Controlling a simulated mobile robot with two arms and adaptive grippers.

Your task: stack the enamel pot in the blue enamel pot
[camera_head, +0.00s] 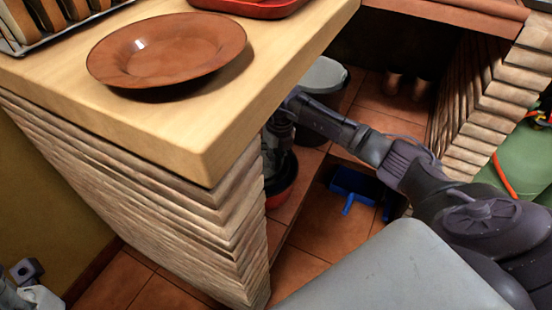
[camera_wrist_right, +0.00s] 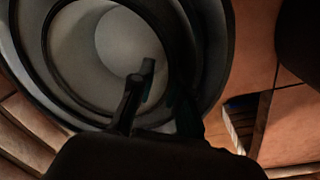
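My right arm reaches down past the counter's right side, with its gripper (camera_head: 278,135) low behind the counter corner. In the wrist view, the right gripper's dark fingers (camera_wrist_right: 160,95) are over a round, pale-walled vessel (camera_wrist_right: 75,50) with dark rims. Rings show one inside another there. I cannot tell whether they are two pots or one, or whether the fingers grip a rim. In the head view, a dark round vessel with a red lower part (camera_head: 282,182) is partly hidden by the counter. No clearly blue pot shows. A grey part of mine shows at the lower left.
A brown plate (camera_head: 165,50) and a red tray (camera_head: 250,6) are on the wooden counter (camera_head: 190,125). A grey lidded container (camera_head: 325,74) stands behind my arm. A blue dustpan-like object (camera_head: 353,183) lies on the tiled floor (camera_head: 325,225). Stone walls bound the gap.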

